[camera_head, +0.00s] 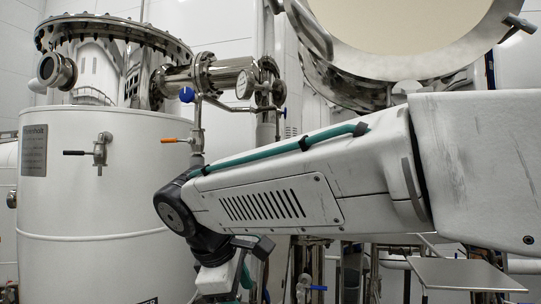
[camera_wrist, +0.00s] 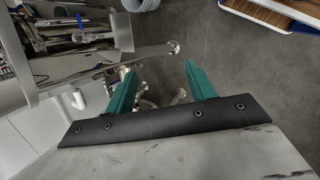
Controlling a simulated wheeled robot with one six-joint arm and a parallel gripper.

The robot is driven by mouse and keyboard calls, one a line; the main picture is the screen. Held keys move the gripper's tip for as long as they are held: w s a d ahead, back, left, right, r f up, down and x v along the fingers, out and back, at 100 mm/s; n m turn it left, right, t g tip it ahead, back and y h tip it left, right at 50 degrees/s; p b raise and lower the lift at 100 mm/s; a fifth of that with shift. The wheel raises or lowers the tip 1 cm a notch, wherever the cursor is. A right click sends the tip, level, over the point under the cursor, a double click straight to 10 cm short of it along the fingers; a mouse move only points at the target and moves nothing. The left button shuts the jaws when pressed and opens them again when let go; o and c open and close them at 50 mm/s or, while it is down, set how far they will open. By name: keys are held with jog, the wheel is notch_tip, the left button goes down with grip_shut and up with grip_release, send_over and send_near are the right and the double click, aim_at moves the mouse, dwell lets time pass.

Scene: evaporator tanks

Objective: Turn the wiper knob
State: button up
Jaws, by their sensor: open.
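I cannot tell for certain which part is the wiper knob. A small blue knob (camera_head: 186,95) sits on the metal pipework at the right of the white tank (camera_head: 95,200), in the head view. My gripper (camera_wrist: 160,68) shows in the wrist view as two green fingers, apart, with nothing held between them. A metal bar with a rounded end (camera_wrist: 173,47) lies beyond the fingertips, and pale metal parts show in the gap, not clearly in contact. In the head view my arm crosses the right half and bends down at bottom centre; the fingertips are not visible there.
A black-handled valve (camera_head: 100,150) and an orange-handled valve (camera_head: 177,140) stick out by the tank. A large round vessel (camera_head: 400,75) overhangs at top right.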

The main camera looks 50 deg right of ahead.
jog(key=w+d+r+n+g+h, duration=0.2)
jog(key=w+d+r+n+h, duration=0.35)
jog(key=r, duration=0.75)
jog(key=w+d+r+n+g+h, duration=0.25)
jog(key=w+d+r+h, duration=0.35)
jog(key=w+d+r, duration=0.55)
jog(key=s+d+r, duration=0.1)
jog(key=s+d, duration=0.3)
jog(key=d, duration=0.2)
jog(key=shift+s, duration=0.2)
jog(key=shift+r, duration=0.1)
jog(key=c, duration=1)
